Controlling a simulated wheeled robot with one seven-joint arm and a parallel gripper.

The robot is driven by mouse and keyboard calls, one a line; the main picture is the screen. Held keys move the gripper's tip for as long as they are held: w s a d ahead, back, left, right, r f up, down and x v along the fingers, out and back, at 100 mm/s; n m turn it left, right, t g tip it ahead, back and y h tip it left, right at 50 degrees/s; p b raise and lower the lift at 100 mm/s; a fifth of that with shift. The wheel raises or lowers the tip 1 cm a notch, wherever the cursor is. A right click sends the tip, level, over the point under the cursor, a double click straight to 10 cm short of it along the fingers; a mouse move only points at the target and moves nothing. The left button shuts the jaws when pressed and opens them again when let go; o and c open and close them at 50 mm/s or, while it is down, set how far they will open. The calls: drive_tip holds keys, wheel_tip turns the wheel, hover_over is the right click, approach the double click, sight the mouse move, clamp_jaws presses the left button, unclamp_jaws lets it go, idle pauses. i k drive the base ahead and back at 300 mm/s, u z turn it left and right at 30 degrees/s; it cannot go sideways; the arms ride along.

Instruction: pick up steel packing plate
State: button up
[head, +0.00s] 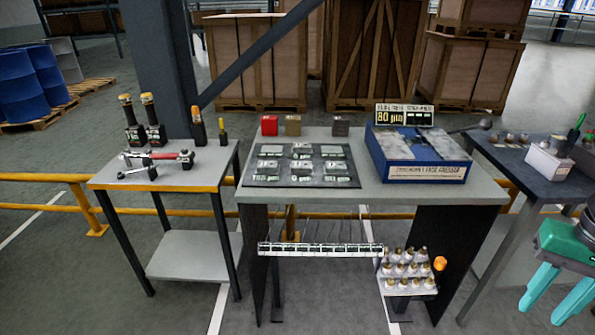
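Several small grey steel plates lie in rows on a dark labelled mat (250,178) on the left half of the middle table. One such steel packing plate (302,165) is near the mat's centre. The labels are too small to read well, so I cannot tell the plates apart. My gripper (541,314) is at the lower right edge, green with two pale teal fingers pointing down and left. The fingers are apart with nothing seen between them. It is well to the right of the mat and apart from the plates.
A blue box (418,172) with a sign (404,115) stands on the right of the middle table (480,192). Small red, brown and dark blocks line its back edge. A rack of bottles (408,272) sits at the lower front. Side tables stand left and right.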

sight(331, 166)
drive_tip(key=u, duration=0.4)
drive_tip(key=i, duration=1.55)
drive_tip(key=u, duration=0.15)
